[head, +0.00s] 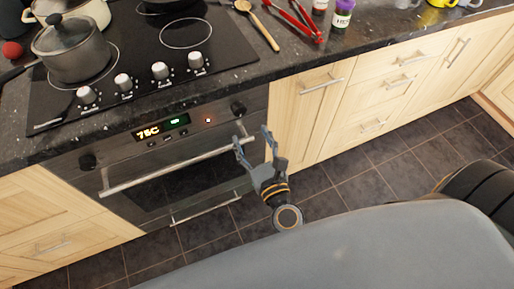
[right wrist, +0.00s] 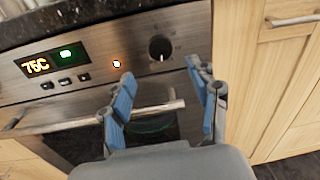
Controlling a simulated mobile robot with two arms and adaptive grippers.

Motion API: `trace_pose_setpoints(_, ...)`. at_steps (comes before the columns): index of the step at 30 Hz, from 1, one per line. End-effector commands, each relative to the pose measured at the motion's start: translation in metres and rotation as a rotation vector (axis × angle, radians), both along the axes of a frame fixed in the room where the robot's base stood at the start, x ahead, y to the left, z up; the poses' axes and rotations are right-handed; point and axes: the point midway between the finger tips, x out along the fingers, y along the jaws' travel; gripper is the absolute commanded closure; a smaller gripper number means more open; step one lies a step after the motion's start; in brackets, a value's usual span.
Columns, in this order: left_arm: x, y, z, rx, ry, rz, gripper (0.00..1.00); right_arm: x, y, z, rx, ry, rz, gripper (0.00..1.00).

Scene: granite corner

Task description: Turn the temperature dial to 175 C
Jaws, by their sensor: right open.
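The oven (head: 150,165) has a steel front panel with a dark round dial (head: 238,108) at its right end. That dial also shows in the right wrist view (right wrist: 160,48), with a pale mark pointing down. A second dark dial (head: 88,161) is at the panel's left end. The lit display (head: 160,129) reads 75C in orange, with a green part beside it. My right gripper (head: 253,138) is open and empty, just below and in front of the right dial, apart from it. In the right wrist view its fingers (right wrist: 168,88) spread below the dial. My left gripper is out of view.
The oven handle (head: 180,160) runs across the door below the panel, near my right fingers. Above is a hob with four-knob row (head: 123,82) and a lidded pot (head: 70,50). Red tongs (head: 293,22) lie on the granite counter. Wooden drawers (head: 350,95) stand to the right.

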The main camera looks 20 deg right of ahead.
Motion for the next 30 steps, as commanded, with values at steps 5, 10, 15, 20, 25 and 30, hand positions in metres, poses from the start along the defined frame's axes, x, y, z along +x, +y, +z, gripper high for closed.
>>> trace_pose_setpoints(5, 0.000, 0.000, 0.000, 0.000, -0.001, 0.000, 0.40, -0.028, 0.001, -0.001, 0.000, 0.002, 0.002, 0.39)
trace_pose_setpoints(10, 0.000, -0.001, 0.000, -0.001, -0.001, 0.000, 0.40, -0.038, 0.001, 0.000, 0.001, 0.000, 0.000, 0.39)
trace_pose_setpoints(15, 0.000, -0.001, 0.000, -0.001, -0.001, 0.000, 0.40, -0.038, 0.001, 0.000, 0.002, 0.000, -0.001, 0.39)
trace_pose_setpoints(20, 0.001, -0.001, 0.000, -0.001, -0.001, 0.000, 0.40, -0.038, 0.001, 0.000, 0.001, 0.000, 0.000, 0.39)
trace_pose_setpoints(25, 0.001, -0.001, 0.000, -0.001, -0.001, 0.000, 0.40, -0.038, 0.001, 0.000, 0.001, 0.000, 0.000, 0.39)
trace_pose_setpoints(30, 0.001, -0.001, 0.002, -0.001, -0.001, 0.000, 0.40, -0.037, 0.006, -0.018, -0.113, 0.026, 0.026, 0.39)
